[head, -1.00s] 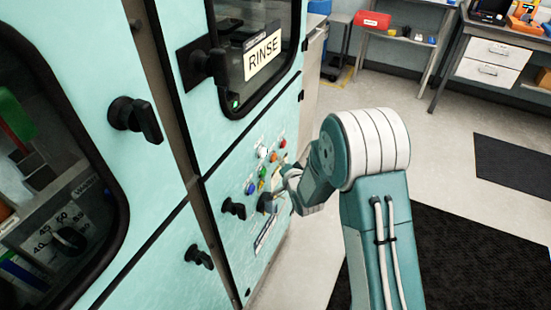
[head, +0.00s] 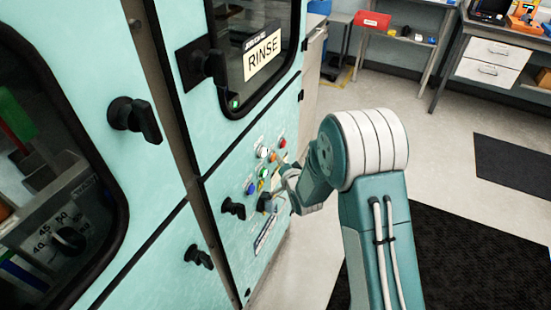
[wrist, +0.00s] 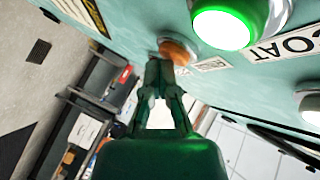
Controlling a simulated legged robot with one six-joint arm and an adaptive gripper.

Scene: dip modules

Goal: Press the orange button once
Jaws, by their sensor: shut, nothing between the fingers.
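The orange button (wrist: 178,52) sticks out of the teal panel in the wrist view, just past my fingertips and partly covered by them. My gripper (wrist: 160,70) is shut and empty, with its tips at the button's near edge. I cannot tell whether they touch it. In the head view my gripper (head: 284,172) is at the button cluster on the machine's front, its tips partly hidden by the arm.
A glowing green button (wrist: 222,28) sits right beside the orange one. A white button (wrist: 311,106) is farther right. A blue button (head: 250,188), a red button (head: 282,143) and black knobs (head: 233,208) are also on the panel.

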